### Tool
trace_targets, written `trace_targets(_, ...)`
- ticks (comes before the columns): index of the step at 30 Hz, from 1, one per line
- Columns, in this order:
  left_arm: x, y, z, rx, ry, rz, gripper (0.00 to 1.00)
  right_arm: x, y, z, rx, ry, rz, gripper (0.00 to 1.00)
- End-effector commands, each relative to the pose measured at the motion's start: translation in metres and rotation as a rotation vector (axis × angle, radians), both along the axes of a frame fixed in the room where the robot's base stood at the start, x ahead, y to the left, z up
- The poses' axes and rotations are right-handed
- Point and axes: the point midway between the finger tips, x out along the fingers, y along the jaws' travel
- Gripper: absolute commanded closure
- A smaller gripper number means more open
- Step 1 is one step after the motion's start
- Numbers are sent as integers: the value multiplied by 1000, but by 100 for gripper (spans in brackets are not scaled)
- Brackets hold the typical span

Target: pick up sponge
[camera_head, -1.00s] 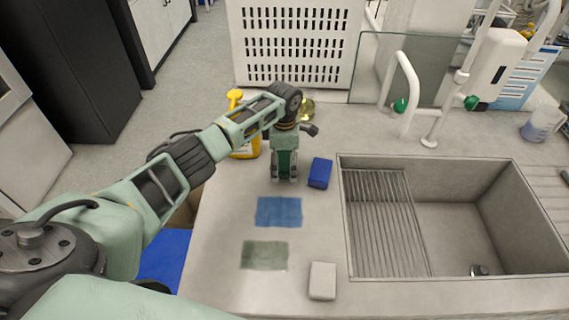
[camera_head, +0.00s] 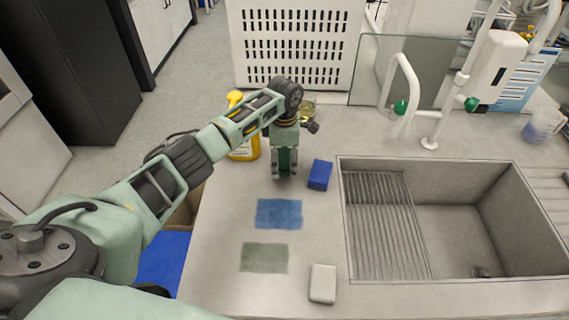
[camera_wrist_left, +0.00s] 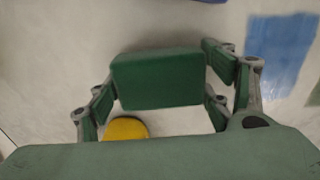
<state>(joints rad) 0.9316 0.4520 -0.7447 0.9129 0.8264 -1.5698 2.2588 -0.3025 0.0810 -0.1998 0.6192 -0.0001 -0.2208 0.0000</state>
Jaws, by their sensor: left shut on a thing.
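A green block-shaped sponge (camera_wrist_left: 158,80) sits between the fingers of my left gripper in the left wrist view. In the head view my left gripper (camera_head: 284,174) points down over the grey counter, left of the sink, with the green sponge (camera_head: 287,160) partly hidden between its fingers. The gripper is shut on this sponge. I cannot tell whether the sponge is clear of the counter. A blue block, perhaps another sponge (camera_head: 320,175), lies just right of the gripper. A pale grey block (camera_head: 322,283) lies near the front edge. My right gripper is not in view.
A blue patch (camera_head: 279,214) and a green patch (camera_head: 264,257) lie flat on the counter. A yellow bottle (camera_head: 245,148) stands behind my left arm. The sink (camera_head: 455,235) is at the right, with white taps (camera_head: 405,95) behind it. A white perforated crate (camera_head: 295,45) stands at the back.

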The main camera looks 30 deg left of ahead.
Motion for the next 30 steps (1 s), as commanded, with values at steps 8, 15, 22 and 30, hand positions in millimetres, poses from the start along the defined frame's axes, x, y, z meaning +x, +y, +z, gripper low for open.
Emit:
trace_targets(8, 0, -38, 42, -4, -4, -6, 44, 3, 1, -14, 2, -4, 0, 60)
trace_targets(15, -2, -87, 72, -3, -3, -3, 44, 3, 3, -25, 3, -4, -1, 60)
trace_targets(22, -4, -112, 89, 0, -1, 0, 44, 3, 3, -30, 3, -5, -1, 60)
trace_targets(30, -5, -115, 101, 2, -2, -70, 44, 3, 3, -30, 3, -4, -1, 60)
